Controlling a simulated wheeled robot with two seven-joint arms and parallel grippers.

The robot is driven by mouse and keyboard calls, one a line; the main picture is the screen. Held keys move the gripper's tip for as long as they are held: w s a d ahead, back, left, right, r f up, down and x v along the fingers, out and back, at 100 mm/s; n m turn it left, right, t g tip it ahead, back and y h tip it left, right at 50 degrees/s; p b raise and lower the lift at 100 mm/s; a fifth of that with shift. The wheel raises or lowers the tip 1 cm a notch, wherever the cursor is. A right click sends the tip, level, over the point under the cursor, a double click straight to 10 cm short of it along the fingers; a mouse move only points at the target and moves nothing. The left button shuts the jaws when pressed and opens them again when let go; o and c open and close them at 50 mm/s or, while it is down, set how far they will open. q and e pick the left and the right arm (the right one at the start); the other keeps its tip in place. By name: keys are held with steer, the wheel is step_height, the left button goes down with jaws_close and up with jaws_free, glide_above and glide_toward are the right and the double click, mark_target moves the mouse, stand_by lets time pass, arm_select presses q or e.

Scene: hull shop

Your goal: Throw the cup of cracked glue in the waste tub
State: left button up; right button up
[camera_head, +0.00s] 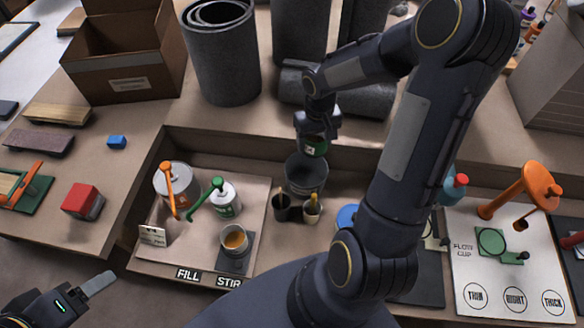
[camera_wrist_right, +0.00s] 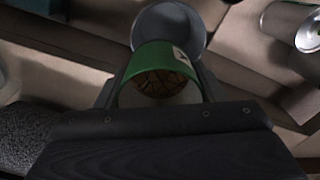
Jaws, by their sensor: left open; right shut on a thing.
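The cup of cracked glue (camera_head: 315,147) is green, with a pale label. My right gripper (camera_head: 317,134) is shut on it, above the waste tub. In the right wrist view the cup (camera_wrist_right: 158,54) sits between my two fingers, and brown, cracked contents show in its mouth. The waste tub (camera_head: 306,178) is a dark grey round bucket in the sunken bench section. It shows just beyond the cup in the right wrist view (camera_wrist_right: 192,28), partly covered by it. My left gripper (camera_head: 92,290) is open and empty at the lower left, away from the bench items.
A cup of amber liquid (camera_head: 236,240) stands on the stir pad. Cans with orange and green pumps (camera_head: 225,200) stand left. Grey rolls (camera_head: 222,55) stand behind. My right arm hides part of the bench.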

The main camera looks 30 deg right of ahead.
step_height(320, 180, down, 6)
steer(key=b, duration=0.4)
steer(key=shift+r, duration=0.1)
steer(key=o, duration=1.1)
steer(key=shift+s, duration=0.1)
steer(key=shift+r, duration=0.2)
step_height(320, 180, up, 8)
steer(key=shift+f+p, duration=0.2)
steer(key=shift+p, duration=0.1)
